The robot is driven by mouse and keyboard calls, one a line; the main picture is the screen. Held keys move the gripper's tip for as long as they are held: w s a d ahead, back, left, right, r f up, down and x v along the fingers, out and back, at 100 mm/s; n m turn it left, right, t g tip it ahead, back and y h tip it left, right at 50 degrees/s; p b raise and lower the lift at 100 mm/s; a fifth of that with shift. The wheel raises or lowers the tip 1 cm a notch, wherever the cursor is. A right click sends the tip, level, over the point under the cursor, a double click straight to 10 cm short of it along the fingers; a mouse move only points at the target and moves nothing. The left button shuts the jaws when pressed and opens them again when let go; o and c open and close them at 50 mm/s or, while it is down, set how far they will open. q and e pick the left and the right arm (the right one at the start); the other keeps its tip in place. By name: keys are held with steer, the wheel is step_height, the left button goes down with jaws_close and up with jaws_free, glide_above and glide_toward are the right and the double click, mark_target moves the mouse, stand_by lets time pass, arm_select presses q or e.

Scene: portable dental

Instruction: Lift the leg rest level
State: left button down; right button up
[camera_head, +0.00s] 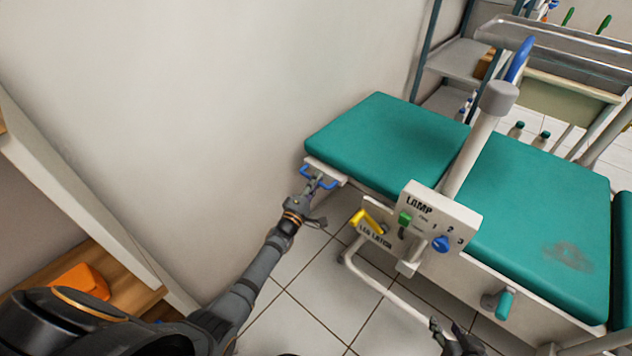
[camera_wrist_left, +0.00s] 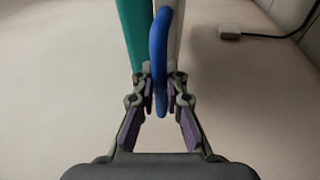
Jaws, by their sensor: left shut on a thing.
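The leg rest (camera_head: 388,140) is the green padded section at the left end of the dental couch in the head view. It looks about level with the green seat section (camera_head: 535,205). A blue handle (camera_head: 304,171) sits at its near left corner. My left gripper (camera_head: 318,184) is shut on this blue handle, which also shows between the fingers in the left wrist view (camera_wrist_left: 160,62). A yellow lever (camera_head: 366,221) sits above the "LEG LATCH" label. My right gripper (camera_head: 452,338) is at the bottom edge, apart from the couch; its fingers are partly cut off.
A lamp panel (camera_head: 430,215) with a green switch and blue knob stands beside the couch, under a grey post (camera_head: 480,140). A teal crank handle (camera_head: 505,304) juts from the couch side. A metal trolley (camera_head: 560,50) stands behind. A shelf with an orange object (camera_head: 80,282) is at left.

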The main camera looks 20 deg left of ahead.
arm_select(q)
steer(key=shift+w+r, duration=0.1)
steer(key=shift+r, duration=0.25)
steer(key=c, duration=1.4)
jaws_free()
steer(key=shift+r, duration=0.1)
steer(key=shift+o, duration=0.2)
steer(key=shift+f, duration=0.2)
steer(key=v, duration=1.2)
